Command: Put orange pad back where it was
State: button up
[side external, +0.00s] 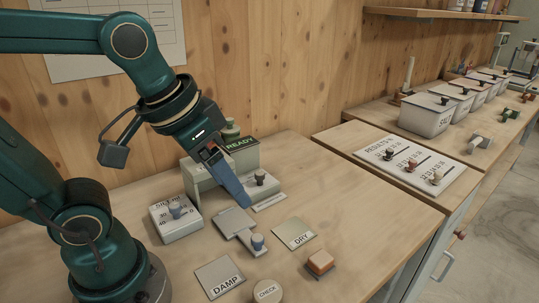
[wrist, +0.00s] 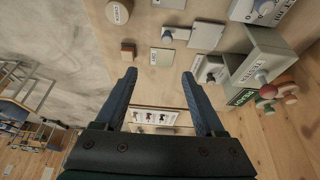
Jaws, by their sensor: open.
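The orange pad (side external: 320,262), a small block with an orange-brown top, lies on the bench near its front right, to the right of the DRY plate (side external: 294,233). In the wrist view the orange pad (wrist: 128,50) is just beyond the left fingertip. My gripper (side external: 242,200) is above the bench in front of the READY machine, with nothing between its blue fingers. In the wrist view its fingers (wrist: 159,77) are spread wide. The DAMP plate (side external: 219,277) lies at the front, with the round CHECK disc (side external: 267,291) beside it.
The READY machine (side external: 240,155) stands behind my gripper. A dial box (side external: 175,218) is at left, and a grey plate (side external: 235,219) and blue knob (side external: 257,242) are between. The results board (side external: 409,167) and lidded bins (side external: 427,115) occupy the right bench. The bench's right part is clear.

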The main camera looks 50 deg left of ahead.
jog(key=shift+s+a+f+t, duration=0.25)
jog(key=shift+s+f, duration=0.25)
jog(key=shift+s, duration=0.15)
jog(key=shift+s+a+f+t, duration=0.25)
jog(key=shift+s+f, duration=0.2)
jog(key=shift+s, duration=0.2)
